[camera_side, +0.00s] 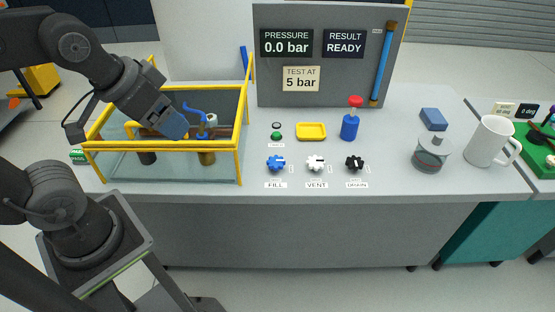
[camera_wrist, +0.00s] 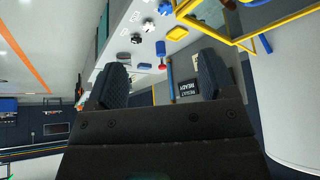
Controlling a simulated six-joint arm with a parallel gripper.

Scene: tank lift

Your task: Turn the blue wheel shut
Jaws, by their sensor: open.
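The blue wheel (camera_side: 276,162) sits on the grey bench above the FILL label, at the left end of a row of three wheels. In the wrist view the blue wheel (camera_wrist: 165,8) is at the top edge, far from the fingers. My gripper (camera_side: 177,126) is over the yellow-framed tank, to the left of the blue wheel and above bench level. In the wrist view my gripper (camera_wrist: 161,78) has its two dark fingers wide apart with nothing between them. How far the wheel is turned cannot be told.
The white VENT wheel (camera_side: 316,162) and black DRAIN wheel (camera_side: 355,163) stand right of the blue wheel. The yellow-framed tank (camera_side: 243,140) is on its left. A green button (camera_side: 276,136) and yellow tray (camera_side: 311,131) are behind. The panel (camera_side: 330,80) reads 0.0 bar, READY.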

